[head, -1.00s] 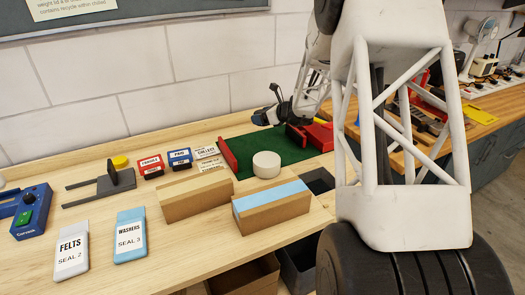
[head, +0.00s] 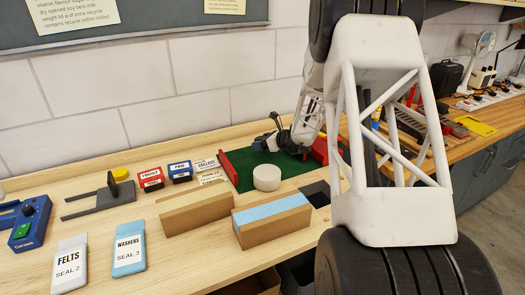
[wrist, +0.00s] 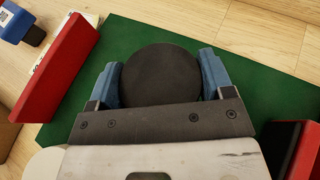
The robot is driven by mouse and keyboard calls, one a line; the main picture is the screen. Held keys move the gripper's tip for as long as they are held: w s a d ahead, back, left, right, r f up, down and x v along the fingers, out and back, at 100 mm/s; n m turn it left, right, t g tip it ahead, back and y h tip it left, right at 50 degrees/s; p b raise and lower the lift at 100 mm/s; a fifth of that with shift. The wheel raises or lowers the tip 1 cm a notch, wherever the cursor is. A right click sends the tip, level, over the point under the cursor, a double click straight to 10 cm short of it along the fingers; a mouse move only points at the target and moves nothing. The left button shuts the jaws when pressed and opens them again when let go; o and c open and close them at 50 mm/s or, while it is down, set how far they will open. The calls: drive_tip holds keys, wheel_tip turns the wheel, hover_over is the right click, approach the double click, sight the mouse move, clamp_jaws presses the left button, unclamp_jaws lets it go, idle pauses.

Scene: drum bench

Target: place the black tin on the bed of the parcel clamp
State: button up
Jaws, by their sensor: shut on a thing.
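My gripper (head: 262,146) is shut on the black tin (wrist: 160,76), a round dark disc between the blue fingers in the wrist view. The tin is over the green bed of the parcel clamp (wrist: 235,60). Whether it touches the bed I cannot tell. In the head view the bed (head: 240,165) lies between a red jaw (head: 229,166) at left and another red part (head: 320,150) at right; the tin is hard to make out there.
A white round tin (head: 267,177) stands at the bed's front. Two cardboard boxes (head: 195,212) (head: 272,221) stand nearer. Small red (head: 151,179) and blue (head: 180,171) labelled boxes stand left of the clamp. The wood between the boxes and the wall is partly clear.

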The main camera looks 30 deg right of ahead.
drive_tip(key=shift+f, duration=1.85)
drive_tip(key=shift+f, duration=0.15)
drive_tip(key=o, duration=1)
drive_tip(key=v, duration=1.2)
drive_tip(key=shift+a, duration=0.1)
